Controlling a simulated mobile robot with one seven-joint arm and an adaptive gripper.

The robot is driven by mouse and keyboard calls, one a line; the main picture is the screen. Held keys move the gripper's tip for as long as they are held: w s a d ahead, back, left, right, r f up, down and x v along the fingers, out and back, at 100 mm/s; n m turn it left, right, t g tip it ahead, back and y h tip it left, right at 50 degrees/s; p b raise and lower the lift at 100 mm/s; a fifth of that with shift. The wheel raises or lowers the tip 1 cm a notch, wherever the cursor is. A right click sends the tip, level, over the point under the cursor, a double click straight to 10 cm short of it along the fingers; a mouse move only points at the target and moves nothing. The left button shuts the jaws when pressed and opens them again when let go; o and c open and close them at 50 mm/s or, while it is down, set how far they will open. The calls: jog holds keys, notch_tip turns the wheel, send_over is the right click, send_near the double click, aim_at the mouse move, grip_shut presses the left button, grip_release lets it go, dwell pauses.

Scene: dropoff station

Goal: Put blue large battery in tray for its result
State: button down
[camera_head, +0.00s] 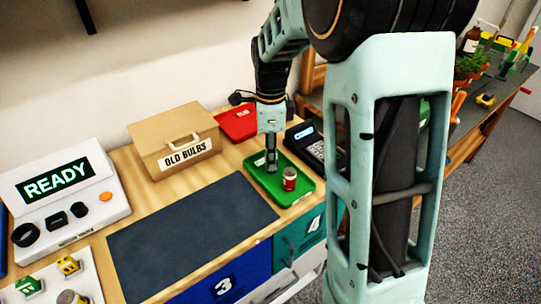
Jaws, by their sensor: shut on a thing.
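My gripper (271,165) points straight down over the green tray (301,193). It is shut on a small dark thing between its fingers, low over the tray floor. The fingers mostly hide that thing, and I cannot make out its colour or whether it touches the tray. I see no blue large battery clearly anywhere. A red battery (290,179) with a light top stands upright in the green tray, just right of the gripper. A red tray (237,123) lies behind. The tester (66,200) at the left has a screen reading READY.
An OLD BULBS box (174,141) stands left of the trays. A dark mat (192,236) covers clear bench space in front. A keypad device (318,149) sits right of the green tray. A white board (58,283) with small items lies at the lower left.

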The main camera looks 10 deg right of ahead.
jog(key=c, duration=1.7)
grip_release()
jog(key=shift+o, duration=0.2)
notch_tip(320, 180, up, 12)
jog(key=p, duration=0.1)
jog(key=shift+r, duration=0.15)
